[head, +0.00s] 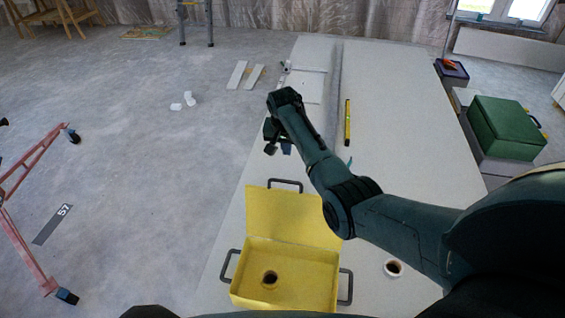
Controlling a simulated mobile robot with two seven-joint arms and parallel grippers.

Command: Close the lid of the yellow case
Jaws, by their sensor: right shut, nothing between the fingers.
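The yellow case (284,287) stands on the pale panel at the near edge, with a dark handle on each side. Its lid (293,215) is open and tilted back at the far side, with a dark handle on its far edge. Something round and dark-centred lies inside the case. My right arm reaches in from the right and passes over the lid's right corner. My right gripper (278,146) is beyond the lid, apart from it, shut and empty. My left gripper is out of view.
A yellow spirit level (347,122) lies on the panel (400,90) beyond my arm. A roll of tape (393,268) lies right of the case. A green case (506,127) stands at the right. A red wheeled frame (30,165) is at the left. Floor left of the panel is mostly clear.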

